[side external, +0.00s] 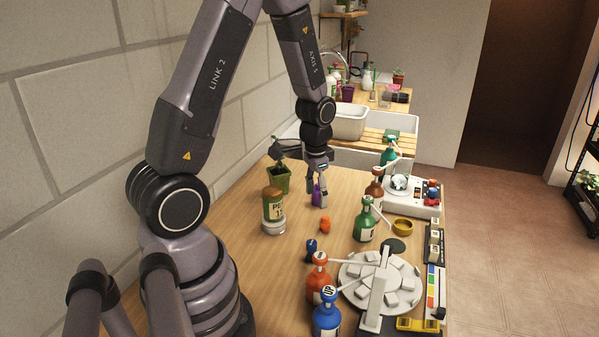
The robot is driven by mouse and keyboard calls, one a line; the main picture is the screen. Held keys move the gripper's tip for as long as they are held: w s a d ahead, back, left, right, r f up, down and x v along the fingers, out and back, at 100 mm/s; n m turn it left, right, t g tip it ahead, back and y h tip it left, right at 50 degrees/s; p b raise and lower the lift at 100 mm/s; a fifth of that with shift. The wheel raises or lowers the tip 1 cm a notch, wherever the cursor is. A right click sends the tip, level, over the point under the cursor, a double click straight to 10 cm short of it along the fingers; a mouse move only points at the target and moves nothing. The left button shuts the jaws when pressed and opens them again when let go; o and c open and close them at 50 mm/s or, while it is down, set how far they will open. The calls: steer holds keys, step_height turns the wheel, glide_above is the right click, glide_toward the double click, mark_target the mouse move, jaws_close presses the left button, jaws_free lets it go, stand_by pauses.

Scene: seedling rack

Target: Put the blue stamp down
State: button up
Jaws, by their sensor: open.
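The blue stamp (310,251) is a small dark blue piece standing on the wooden table, left of the white round turntable and behind the red bottle. My gripper (319,196) is open and low over the table, farther back than the blue stamp and apart from it. A purple stamp (316,194) is at my fingertips; I cannot tell whether it is between them or just beside them. An orange stamp (325,225) stands between my gripper and the blue stamp.
A green pot (279,180) and a labelled jar (273,206) stand left of my gripper. Green (365,224), red (319,280) and blue (327,316) bottles and the turntable (352,273) crowd the right and front. The table's (250,262) left middle is clear.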

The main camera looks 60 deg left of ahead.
steer(key=s+d+r+t, duration=0.2)
steer(key=d+r, duration=0.1)
steer(key=r, duration=0.5)
steer(key=s+d+r+t, duration=0.1)
steer(key=s+d+r, duration=0.2)
steer(key=r, duration=0.5)
steer(key=s+d+r+t, duration=0.2)
steer(key=s+d+r, duration=0.2)
steer(key=s, duration=0.5)
step_height(320, 180, up, 3)
steer(key=shift+s+f, duration=0.1)
steer(key=shift+s, duration=0.1)
